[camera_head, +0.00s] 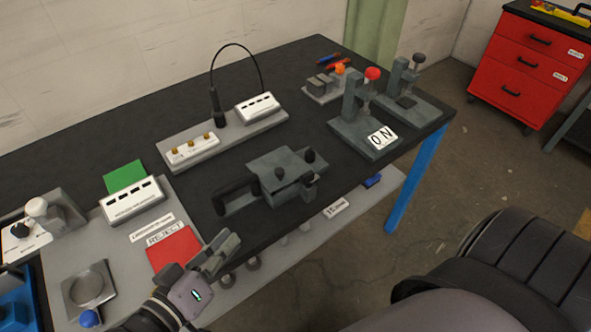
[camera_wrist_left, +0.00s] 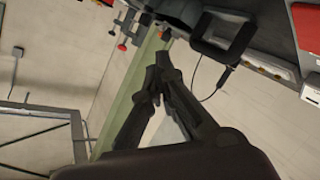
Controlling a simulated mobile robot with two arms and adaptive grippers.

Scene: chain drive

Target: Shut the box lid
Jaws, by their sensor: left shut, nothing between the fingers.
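A grey-green metal box-like fixture (camera_head: 282,172) stands near the front edge of the black table. Dark knobs and a dark looped part (camera_head: 238,190) show around it. I cannot clearly tell which part is its lid or how far it is open. My left gripper (camera_head: 228,244) is shut and empty, in front of and to the left of the fixture, apart from it, beside the red REJECT pad. In the left wrist view my shut fingers (camera_wrist_left: 163,66) point up at a dark square frame (camera_wrist_left: 225,38), not touching it as far as I can tell. My right gripper is out of view.
Behind the fixture is a grey base (camera_head: 240,138) with white blocks and a black cable. Clamp stands (camera_head: 366,125) are at the right. The red pad (camera_head: 178,250), green pad (camera_head: 126,176) and a round-dish plate (camera_head: 90,288) lie left. A red drawer cabinet (camera_head: 530,70) stands beyond.

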